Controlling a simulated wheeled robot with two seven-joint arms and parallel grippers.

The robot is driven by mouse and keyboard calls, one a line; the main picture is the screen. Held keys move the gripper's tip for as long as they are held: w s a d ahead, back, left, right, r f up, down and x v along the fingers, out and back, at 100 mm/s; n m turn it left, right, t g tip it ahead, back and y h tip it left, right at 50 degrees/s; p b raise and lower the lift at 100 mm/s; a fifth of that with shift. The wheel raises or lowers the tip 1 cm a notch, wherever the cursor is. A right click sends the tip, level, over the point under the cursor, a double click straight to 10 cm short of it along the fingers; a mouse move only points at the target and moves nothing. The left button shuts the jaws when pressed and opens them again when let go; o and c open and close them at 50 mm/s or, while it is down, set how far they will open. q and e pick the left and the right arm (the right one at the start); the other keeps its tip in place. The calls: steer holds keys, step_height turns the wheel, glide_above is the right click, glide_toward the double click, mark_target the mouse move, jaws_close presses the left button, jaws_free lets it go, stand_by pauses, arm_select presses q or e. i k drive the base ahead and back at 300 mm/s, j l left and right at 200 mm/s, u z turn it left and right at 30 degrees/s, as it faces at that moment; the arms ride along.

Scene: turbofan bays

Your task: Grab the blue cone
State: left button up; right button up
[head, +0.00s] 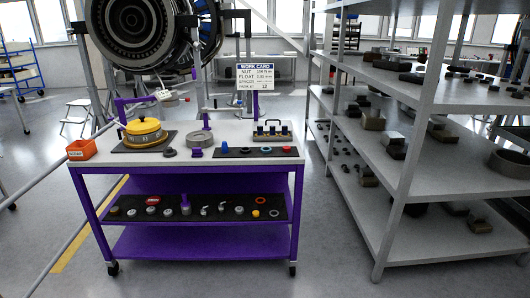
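A small blue piece (224,147) stands at the left end of the dark mat (236,153) on the top of the purple cart (180,180). It looks upright and cone-like, but it is too small to be sure of its shape. A flatter blue ring-like piece (266,149) lies further right on the same mat. Neither of my grippers shows in the head view.
A yellow round pot (144,130), a grey ring (200,140) and an orange bin (82,149) are on the cart top. A rack (280,131) stands behind the mat. Small parts line the cart's middle shelf (160,196). Grey shelving (400,160) stands to the right.

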mark_target(224, 148)
steer(key=i+j+u, duration=0.1)
steer(key=i+u, duration=0.4)
steer(key=i, duration=1.85)
steer(key=i+l, duration=0.3)
steer(key=i, duration=0.15)
